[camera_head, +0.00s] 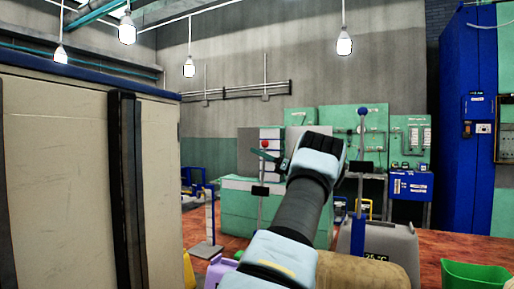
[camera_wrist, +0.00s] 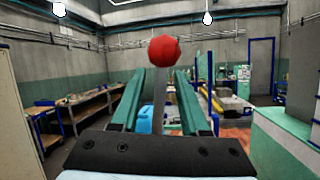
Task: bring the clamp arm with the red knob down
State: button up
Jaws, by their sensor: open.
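The red knob (camera_wrist: 164,50) is a round ball in the wrist view, just above and beyond the fingertips, roughly in line with the gap between them. In the head view the red knob (camera_head: 264,143) is small, just left of my gripper (camera_head: 285,160). The clamp arm itself is hard to make out; a thin grey strip shows below the knob between the fingers. In the wrist view my gripper (camera_wrist: 168,73) is open, with two teal fingers apart. Whether a finger touches the knob or its arm, I cannot tell.
A green cabinet (camera_head: 235,208) stands below the knob. A beige cabinet (camera_head: 60,150) fills the left side. A grey bin (camera_head: 392,245) and a green bin (camera_head: 475,275) stand at the lower right. Workbenches (camera_wrist: 90,105) line the left in the wrist view.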

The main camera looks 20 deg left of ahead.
jog(key=shift+a+r, duration=0.15)
jog(key=shift+a, duration=0.35)
grip_shut()
dwell(1.2)
